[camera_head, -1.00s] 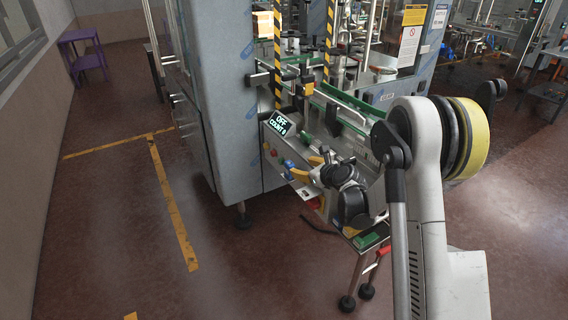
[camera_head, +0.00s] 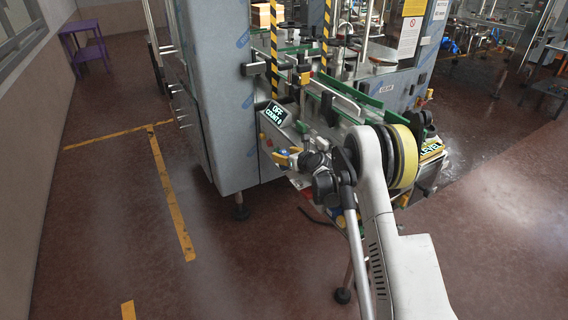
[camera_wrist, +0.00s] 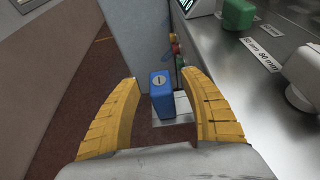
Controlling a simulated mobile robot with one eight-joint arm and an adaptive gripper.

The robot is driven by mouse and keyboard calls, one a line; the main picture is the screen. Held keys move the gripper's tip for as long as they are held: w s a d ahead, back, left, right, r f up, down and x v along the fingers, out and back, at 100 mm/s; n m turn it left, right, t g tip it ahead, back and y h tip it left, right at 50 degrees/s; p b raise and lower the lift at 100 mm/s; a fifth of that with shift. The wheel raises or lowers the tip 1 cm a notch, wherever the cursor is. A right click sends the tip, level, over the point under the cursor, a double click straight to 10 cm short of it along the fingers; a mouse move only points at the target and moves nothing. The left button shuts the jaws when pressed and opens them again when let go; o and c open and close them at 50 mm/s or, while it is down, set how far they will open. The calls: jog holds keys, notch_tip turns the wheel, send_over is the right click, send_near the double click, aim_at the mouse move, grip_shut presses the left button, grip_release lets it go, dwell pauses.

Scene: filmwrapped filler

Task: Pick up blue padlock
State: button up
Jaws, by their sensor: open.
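In the wrist view the blue padlock (camera_wrist: 161,95) sits between and beyond the two yellow fingers of my open gripper (camera_wrist: 163,96). Its face with a round keyhole points toward the camera. A gap shows on each side of it, and I cannot tell how far beyond the fingertips it is. Its shackle is not visible. In the head view my gripper (camera_head: 283,158) is at the machine's front panel, below the lit display, with its yellow fingers pointing left. The padlock cannot be made out there.
The display (camera_head: 275,113) reads OFF, COUNT 0. Red and green buttons (camera_wrist: 176,48) stand just behind the padlock in the wrist view. A metal work surface (camera_wrist: 255,75) with a green block (camera_wrist: 236,13) lies to the right.

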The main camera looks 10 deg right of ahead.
jog(key=shift+w+a, duration=0.1)
jog(key=shift+w, duration=0.15)
grip_shut()
